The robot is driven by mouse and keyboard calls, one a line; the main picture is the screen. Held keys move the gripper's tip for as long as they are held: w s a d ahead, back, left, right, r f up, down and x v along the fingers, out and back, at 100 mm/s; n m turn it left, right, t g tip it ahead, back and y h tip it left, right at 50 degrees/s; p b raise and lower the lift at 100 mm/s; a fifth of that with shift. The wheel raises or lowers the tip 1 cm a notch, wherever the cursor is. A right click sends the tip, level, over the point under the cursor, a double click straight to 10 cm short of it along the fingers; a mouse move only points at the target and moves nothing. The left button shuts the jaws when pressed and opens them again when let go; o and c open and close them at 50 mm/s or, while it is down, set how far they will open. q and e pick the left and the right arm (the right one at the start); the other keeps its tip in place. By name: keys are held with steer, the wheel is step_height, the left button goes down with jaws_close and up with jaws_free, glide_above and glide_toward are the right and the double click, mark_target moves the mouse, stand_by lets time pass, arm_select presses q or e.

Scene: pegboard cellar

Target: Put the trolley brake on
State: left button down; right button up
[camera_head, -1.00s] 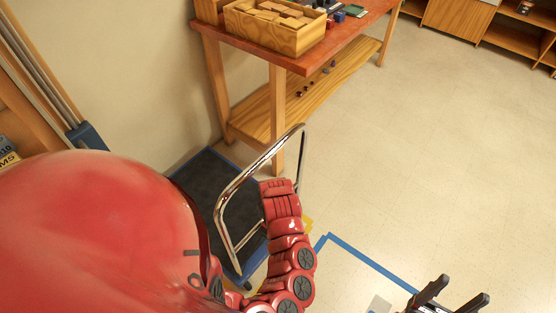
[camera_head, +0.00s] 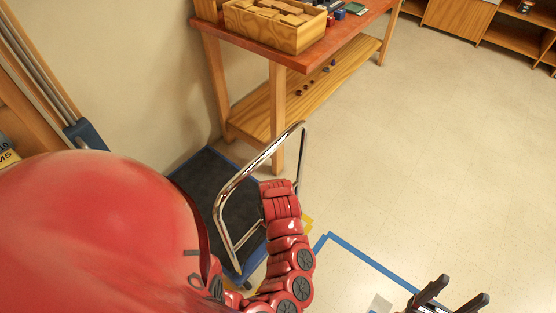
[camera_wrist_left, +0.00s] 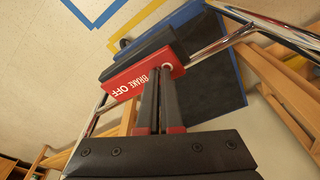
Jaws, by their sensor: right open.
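The trolley has a chrome handle (camera_head: 230,190) and a dark platform with blue edges (camera_head: 192,174). It stands beside the workbench in the head view. In the left wrist view, a red brake pedal (camera_wrist_left: 125,84) reads "BRAKE OFF", with the dark platform (camera_wrist_left: 215,85) beyond it. My left gripper (camera_wrist_left: 162,72) has its two fingers close together, tips at the pedal's edge; I cannot tell whether they touch it. My red left arm hides part of the trolley and the left hand in the head view. My right gripper (camera_head: 459,287) is open and empty at the lower right.
A workbench (camera_head: 335,47) with a wooden box (camera_head: 275,27) and small items stands behind the trolley. Blue tape (camera_head: 365,260) marks the floor right of it. The wall is close on the left. Open floor (camera_head: 430,150) lies to the right.

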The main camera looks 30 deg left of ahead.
arm_select(q)
steer(key=shift+f, duration=0.4)
steer(key=shift+r, duration=0.15)
step_height(320, 180, up, 7)
steer(key=p, duration=0.5)
stand_by(0.5)
